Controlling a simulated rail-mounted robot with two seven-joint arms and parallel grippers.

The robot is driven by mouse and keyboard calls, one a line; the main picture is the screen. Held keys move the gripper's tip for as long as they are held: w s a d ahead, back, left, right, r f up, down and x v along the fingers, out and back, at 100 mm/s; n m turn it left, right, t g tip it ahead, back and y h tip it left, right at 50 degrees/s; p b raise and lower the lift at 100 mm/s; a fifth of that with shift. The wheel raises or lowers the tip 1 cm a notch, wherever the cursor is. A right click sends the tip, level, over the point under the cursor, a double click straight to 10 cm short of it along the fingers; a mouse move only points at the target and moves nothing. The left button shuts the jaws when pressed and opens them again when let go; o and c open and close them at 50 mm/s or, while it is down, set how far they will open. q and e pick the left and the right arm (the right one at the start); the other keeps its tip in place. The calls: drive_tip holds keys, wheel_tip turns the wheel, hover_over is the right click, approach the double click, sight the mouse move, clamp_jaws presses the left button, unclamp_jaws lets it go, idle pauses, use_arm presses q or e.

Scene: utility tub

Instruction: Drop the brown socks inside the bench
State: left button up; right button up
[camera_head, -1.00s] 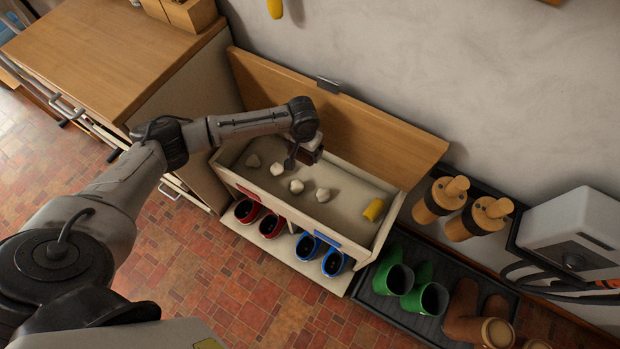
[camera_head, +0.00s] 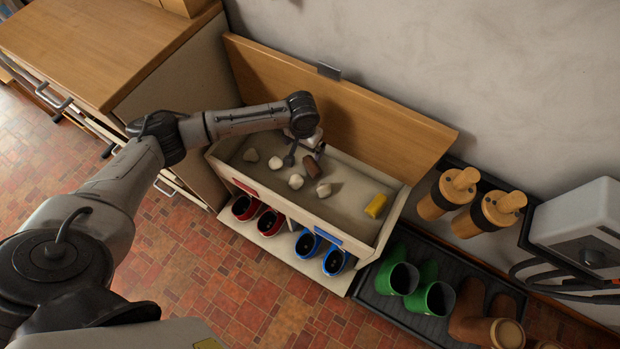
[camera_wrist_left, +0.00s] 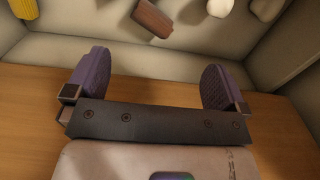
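The brown socks (camera_head: 313,167), a rolled brown bundle, lie in the bench's compartment among pale bundles; they also show at the top of the left wrist view (camera_wrist_left: 152,18). The bench (camera_head: 350,238) is cream with its wooden lid (camera_head: 390,125) raised against the wall. My left gripper (camera_head: 305,152) is over the back part of the compartment, just beside the socks in the head view. In the left wrist view its two purple-padded fingers (camera_wrist_left: 155,75) are wide apart with nothing between them, and the socks are clear of them. My right gripper is not in view.
Several pale bundles (camera_head: 296,181) and a yellow roll (camera_head: 376,205) lie in the compartment. Red shoes (camera_head: 270,222) and blue shoes (camera_head: 308,245) sit on the shelf below. A wooden-topped cabinet (camera_head: 100,50) stands left; green boots (camera_head: 435,298) are on a tray at right.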

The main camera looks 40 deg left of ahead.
use_arm(q)
wheel_tip(320, 180, up, 14)
drive_tip(key=p, duration=0.8)
drive_tip(key=shift+f, duration=0.1)
